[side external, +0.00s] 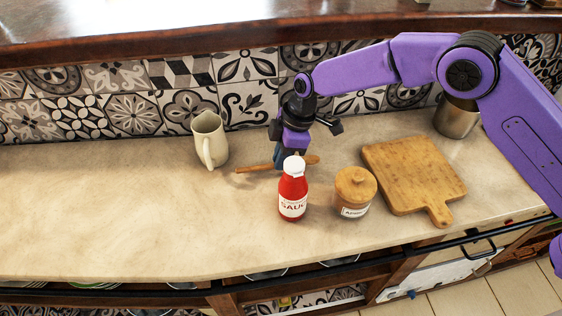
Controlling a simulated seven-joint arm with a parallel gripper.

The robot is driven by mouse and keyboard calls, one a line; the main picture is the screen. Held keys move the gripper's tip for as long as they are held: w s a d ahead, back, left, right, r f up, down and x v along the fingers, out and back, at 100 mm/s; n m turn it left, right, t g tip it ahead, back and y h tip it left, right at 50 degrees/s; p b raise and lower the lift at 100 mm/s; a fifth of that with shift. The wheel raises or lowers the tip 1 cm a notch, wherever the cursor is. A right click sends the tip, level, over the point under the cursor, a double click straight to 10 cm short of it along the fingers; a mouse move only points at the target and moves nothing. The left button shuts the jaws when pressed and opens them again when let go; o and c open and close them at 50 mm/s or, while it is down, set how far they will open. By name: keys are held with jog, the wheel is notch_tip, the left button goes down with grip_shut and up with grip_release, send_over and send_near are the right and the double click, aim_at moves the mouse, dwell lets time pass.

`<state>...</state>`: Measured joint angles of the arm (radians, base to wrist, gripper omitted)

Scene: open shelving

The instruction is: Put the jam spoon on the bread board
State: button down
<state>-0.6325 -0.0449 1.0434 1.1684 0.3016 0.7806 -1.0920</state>
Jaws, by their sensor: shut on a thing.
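A wooden spoon (255,169), which looks like the jam spoon, lies roughly level behind the sauce bottle, its ends showing left and right of my gripper. My gripper (285,162) points down and is shut on the spoon near its middle. The fingertips are partly hidden by the bottle. I cannot tell whether the spoon touches the counter or is just above it. The wooden bread board (410,170) lies flat on the counter to the right, its handle toward the front edge. Its top is bare.
A red sauce bottle (292,192) stands right in front of my gripper. A lidded wooden jar (354,194) stands between bottle and board. A cream jug (209,140) is to the left, a metal pot (456,118) behind the board. The counter's left side is clear.

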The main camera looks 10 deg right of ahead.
notch_tip(320, 180, up, 7)
jog(key=shift+r, duration=0.15)
jog(key=s+d+r+n+g, duration=0.1)
jog(key=s+d+r+n, duration=0.15)
jog(key=d, duration=0.75)
jog(key=s+d+r+n, duration=0.2)
jog(key=d+r, duration=0.2)
jog(key=d, duration=0.5)
jog(key=s+d+n+g+h, duration=0.1)
jog(key=s+d+n, duration=0.4)
jog(key=s+d, duration=1.05)
send_over(414, 169)
jog(key=f, duration=0.9)
jog(key=shift+s+d, duration=0.1)
jog(key=shift+d, duration=0.3)
jog(key=shift+w+a+f, duration=0.2)
jog(key=shift+w+f, duration=0.3)
jog(key=shift+f, duration=1.6)
jog(key=shift+f, duration=0.2)
